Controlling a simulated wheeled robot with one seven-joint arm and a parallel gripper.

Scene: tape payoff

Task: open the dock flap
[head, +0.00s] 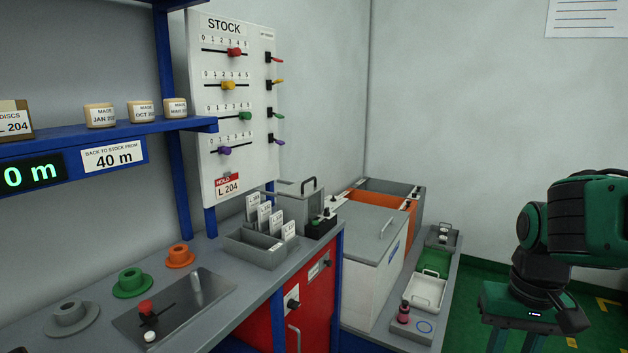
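No part in view is labelled as the dock flap, so I cannot tell for sure which it is. A white bin (366,275) on the low grey shelf has a flat grey lid (372,228) with a bar handle; the lid is down. A grey box (297,198) with a dark handle stands behind the bench end, partly hidden.
The bench (215,262) holds coloured spools, a metal plate with a red knob, and a card tray (262,250). A red cabinet (309,300) is below. An orange bin (382,205) and small trays (425,290) stand beyond. Green floor (480,270) is clear between shelf and gripper.

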